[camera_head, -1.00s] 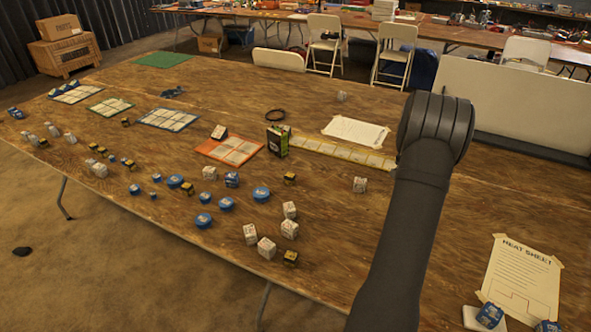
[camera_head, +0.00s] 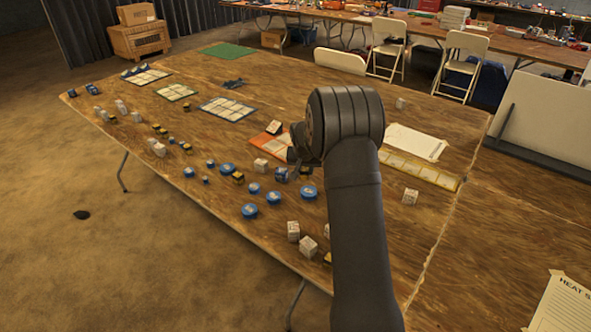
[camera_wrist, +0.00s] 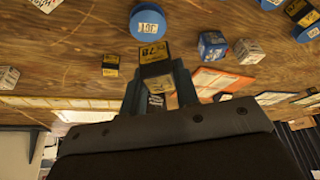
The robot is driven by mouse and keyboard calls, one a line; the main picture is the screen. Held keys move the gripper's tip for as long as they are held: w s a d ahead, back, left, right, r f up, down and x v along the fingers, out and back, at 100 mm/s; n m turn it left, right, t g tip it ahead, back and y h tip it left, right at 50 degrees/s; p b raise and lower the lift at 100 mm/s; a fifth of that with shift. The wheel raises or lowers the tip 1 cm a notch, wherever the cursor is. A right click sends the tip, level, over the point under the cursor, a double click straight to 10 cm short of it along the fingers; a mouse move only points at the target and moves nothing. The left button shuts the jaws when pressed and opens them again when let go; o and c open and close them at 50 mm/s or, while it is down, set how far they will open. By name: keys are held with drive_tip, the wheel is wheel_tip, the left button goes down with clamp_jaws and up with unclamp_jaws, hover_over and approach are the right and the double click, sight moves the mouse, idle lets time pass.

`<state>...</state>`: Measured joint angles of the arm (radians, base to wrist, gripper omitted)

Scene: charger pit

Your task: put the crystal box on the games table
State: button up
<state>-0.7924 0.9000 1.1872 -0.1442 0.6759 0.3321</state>
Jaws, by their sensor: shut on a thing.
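My gripper (camera_wrist: 158,88) is shut on a small black-and-yellow box (camera_wrist: 153,57) with a numbered label. In the head view my gripper (camera_head: 299,158) is over the wooden table (camera_head: 200,160), near the orange sheet (camera_head: 263,140), and the wrist hides much of it. The gap between box and tabletop is unclear. I cannot tell from its look whether the held box is the crystal box. Other black-and-yellow boxes (camera_head: 238,177) stand on the table.
Blue discs (camera_head: 249,211) and white cubes (camera_head: 308,246) crowd the table's near side. Gridded sheets (camera_head: 228,109) lie farther back, and a yellow strip (camera_head: 420,171) and white paper (camera_head: 415,142) lie to the right. Bare wood shows between them. Folding chairs (camera_head: 463,62) stand behind.

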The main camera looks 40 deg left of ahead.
drive_tip(key=s+a+n, duration=0.3)
drive_tip(key=s+a, duration=0.6)
drive_tip(key=s, duration=0.2)
approach(233, 201)
drive_tip(key=shift+w+a+f+g+y, duration=0.1)
drive_tip(key=shift+w+f+g+y, duration=0.1)
drive_tip(key=shift+w, duration=0.35)
drive_tip(key=shift+w+a+f+g+y, duration=0.1)
drive_tip(key=shift+w+f+g+y, duration=0.1)
drive_tip(key=shift+w, duration=0.35)
drive_tip(key=shift+a+f, duration=0.1)
drive_tip(key=shift+f, duration=2)
drive_tip(key=shift+f, duration=0.1)
drive_tip(key=o, duration=0.9)
drive_tip(key=shift+o, duration=0.2)
drive_tip(key=v, duration=1.2)
